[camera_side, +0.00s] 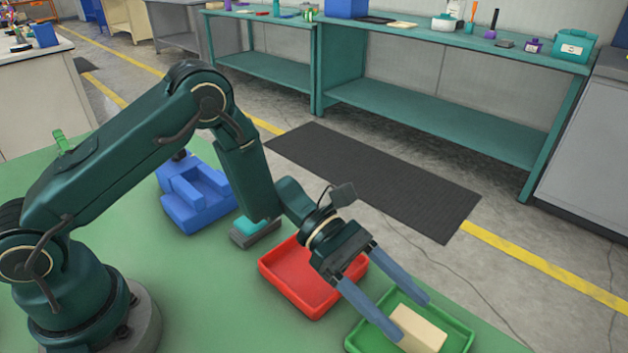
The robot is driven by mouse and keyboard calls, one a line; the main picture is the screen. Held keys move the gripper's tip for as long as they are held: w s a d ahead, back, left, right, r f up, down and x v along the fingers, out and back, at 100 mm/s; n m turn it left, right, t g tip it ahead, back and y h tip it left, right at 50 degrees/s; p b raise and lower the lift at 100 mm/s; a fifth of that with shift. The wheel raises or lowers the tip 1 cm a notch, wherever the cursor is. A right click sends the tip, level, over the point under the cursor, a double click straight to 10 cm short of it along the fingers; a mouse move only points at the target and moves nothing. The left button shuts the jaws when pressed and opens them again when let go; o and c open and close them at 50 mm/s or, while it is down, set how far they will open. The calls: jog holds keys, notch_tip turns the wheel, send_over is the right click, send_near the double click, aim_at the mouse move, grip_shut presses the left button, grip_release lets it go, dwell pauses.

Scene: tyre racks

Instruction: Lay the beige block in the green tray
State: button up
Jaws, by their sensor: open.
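The beige block (418,332) lies in the green tray (461,327) at the bottom right. My gripper (414,321) reaches down over the green tray from the upper left. Its two blue-grey fingers are open, with one on each side of the block. The left fingertip is very close to the block; I cannot tell whether it touches. The right fingertip stands apart from it. The block's lower side is partly hidden by the tray's near wall and the frame edge.
A red tray (290,280) sits left of the green tray, partly under my gripper. A blue block-like fixture (196,196) and a grey and teal piece (254,232) stand farther back on the green table (215,300). Teal workbenches (440,95) stand beyond, across the floor.

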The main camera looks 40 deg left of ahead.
jog(key=v, duration=1)
jog(key=s+a+r+m+g+y, duration=0.1)
jog(key=s+a+r+m+y, duration=0.2)
jog(key=s+r+m+y, duration=0.55)
jog(key=s+a+m+t+y, duration=0.4)
jog(key=a+m+t+y, duration=0.2)
jog(key=a+m, duration=0.3)
jog(key=shift+s+a+r+t, duration=0.3)
jog(key=shift+s+a, duration=0.05)
jog(key=shift+a, duration=0.2)
jog(key=shift+m, duration=0.25)
